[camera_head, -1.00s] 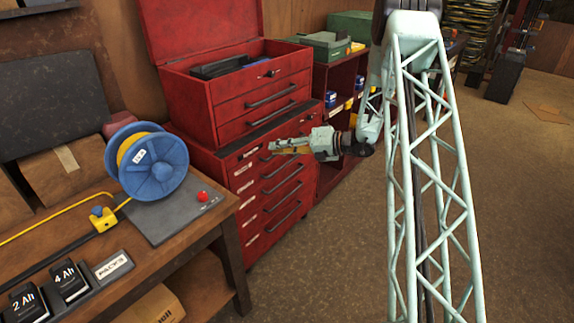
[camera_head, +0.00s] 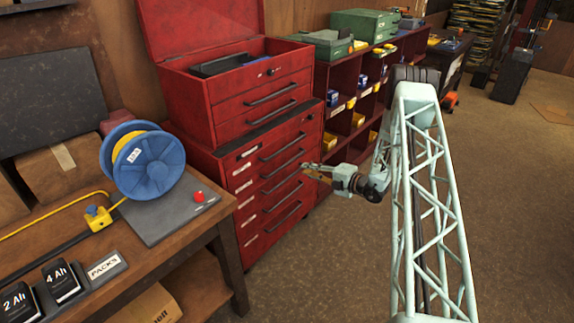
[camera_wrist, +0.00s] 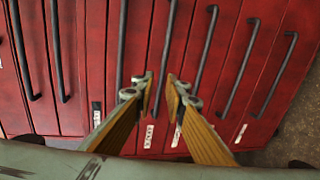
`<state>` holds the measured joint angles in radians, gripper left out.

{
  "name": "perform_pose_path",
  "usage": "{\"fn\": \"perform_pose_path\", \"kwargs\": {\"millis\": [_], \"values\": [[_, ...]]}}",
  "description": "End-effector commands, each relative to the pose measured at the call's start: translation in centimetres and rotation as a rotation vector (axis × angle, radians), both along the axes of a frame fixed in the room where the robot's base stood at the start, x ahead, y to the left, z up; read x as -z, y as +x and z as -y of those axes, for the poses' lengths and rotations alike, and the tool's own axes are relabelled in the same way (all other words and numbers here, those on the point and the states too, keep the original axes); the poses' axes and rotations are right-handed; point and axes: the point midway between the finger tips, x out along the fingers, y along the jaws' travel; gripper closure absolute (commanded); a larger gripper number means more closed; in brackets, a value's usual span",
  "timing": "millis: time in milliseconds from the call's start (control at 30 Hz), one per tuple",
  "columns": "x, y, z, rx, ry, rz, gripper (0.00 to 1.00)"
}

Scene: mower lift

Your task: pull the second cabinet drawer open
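The red cabinet (camera_head: 228,165) has a stack of drawers with dark bar handles and white labels, and all of them look shut. The second drawer's handle (camera_head: 283,163) is a dark bar near the top of the stack. My gripper (camera_head: 305,169) is in front of the drawer fronts, to the right of the handles, and looks apart from them. In the wrist view my gripper (camera_wrist: 158,88) is open and empty, with its two fingertips toward the fronts. A dark handle (camera_wrist: 165,45), seemingly the second drawer's, runs into the gap between the fingertips; its depth is unclear.
A red tool chest (camera_head: 190,105) with an open lid stands on the cabinet. A workbench (camera_head: 215,225) with a blue spool (camera_head: 150,170) is at left. Red shelves (camera_head: 335,125) with bins stand to the right. The floor (camera_head: 330,265) in front is clear.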

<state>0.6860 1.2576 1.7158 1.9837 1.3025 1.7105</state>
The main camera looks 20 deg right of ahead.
Motion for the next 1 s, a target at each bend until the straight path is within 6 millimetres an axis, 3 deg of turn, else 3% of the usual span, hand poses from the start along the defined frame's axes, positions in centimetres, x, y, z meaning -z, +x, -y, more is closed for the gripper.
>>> {"fn": "perform_pose_path", "kwargs": {"millis": [633,1000], "values": [[0.8,0.2,0.5,0.019,0.016,-0.005,0.88],[1.5,2.8,-0.7,0.018,0.015,-0.005,0.88]]}}
